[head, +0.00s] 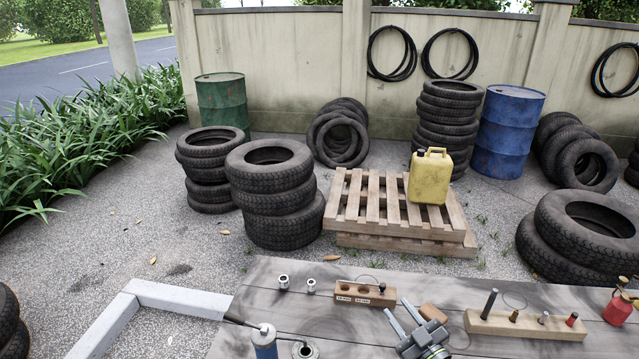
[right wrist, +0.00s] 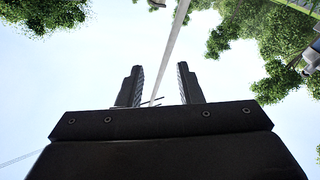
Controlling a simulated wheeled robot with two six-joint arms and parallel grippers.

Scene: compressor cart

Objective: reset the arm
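My right gripper (head: 395,304) shows low in the head view, over the wooden bench top (head: 300,325). Its two grey fingers point up and to the left, apart, with nothing between them. In the right wrist view the two dark fingers of the right gripper (right wrist: 160,85) stand parallel with a wide gap, against the sky. A pale pole (right wrist: 172,45) crosses behind that gap, apparently far off. My left gripper is in neither view.
On the bench are a two-hole wooden block (head: 365,294), a longer block with several pegs (head: 525,325), a red can (head: 617,310), a blue can (head: 264,345) and two small metal fittings (head: 297,284). Beyond stand pallets (head: 350,205), a yellow jerrycan (head: 428,178) and tyre stacks (head: 270,195).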

